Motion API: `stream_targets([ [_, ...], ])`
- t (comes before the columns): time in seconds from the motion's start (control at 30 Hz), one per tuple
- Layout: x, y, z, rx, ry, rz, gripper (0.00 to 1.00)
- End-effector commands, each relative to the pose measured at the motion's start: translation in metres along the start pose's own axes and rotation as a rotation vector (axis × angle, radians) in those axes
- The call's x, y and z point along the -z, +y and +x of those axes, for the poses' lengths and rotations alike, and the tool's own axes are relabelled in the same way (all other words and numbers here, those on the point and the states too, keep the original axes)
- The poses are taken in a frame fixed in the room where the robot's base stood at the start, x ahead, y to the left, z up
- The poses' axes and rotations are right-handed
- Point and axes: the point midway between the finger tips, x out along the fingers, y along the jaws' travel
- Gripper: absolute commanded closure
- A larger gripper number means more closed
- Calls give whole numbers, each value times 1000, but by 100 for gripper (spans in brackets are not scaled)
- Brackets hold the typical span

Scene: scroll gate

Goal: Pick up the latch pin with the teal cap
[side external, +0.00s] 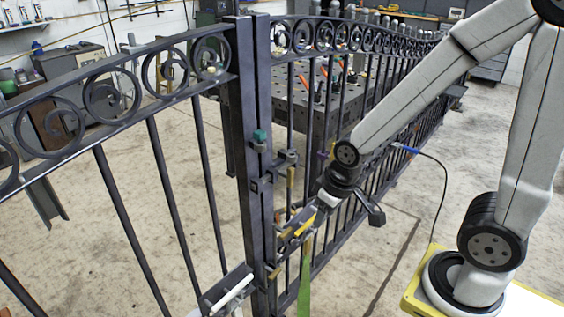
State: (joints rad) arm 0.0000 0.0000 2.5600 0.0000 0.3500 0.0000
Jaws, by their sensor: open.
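The teal cap (260,137) of the latch pin sits on the upper part of the dark gate post (257,90), at a small bracket. The pin's shaft below the cap is mostly hidden or too small to make out. My gripper (300,222) is open, lower than the cap and to its right, in front of the gate bars. It is apart from the teal cap. Small yellow and orange parts show close around the fingers, and I cannot tell whether the fingers touch them.
Dark latch brackets (287,158) stick out from the post between cap and gripper. A small tray (226,291) with a white rod is low on the left. A green strip (305,282) hangs below the gripper. Scrolled gate panels (125,62) stand on both sides; a dark worktable (300,95) is behind.

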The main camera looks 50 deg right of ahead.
Motion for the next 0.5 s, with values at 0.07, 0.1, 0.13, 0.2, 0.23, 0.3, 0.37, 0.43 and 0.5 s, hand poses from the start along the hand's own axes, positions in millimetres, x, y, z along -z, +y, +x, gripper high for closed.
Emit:
stream_targets([
  [0.07,0,0,0,0,0,0,50],
  [0.1,1,0,0,0,0,2,50],
  [0.13,1,0,0,0,0,5,50],
  [0.2,5,0,-1,-1,0,18,50],
  [0.23,7,1,-1,-1,0,26,50],
  [0.3,15,2,-2,-2,0,58,50],
  [0.37,24,2,-4,-4,-3,96,50],
  [0.43,37,4,-6,-6,-5,155,50],
  [0.5,53,6,-10,-10,-9,226,50],
])
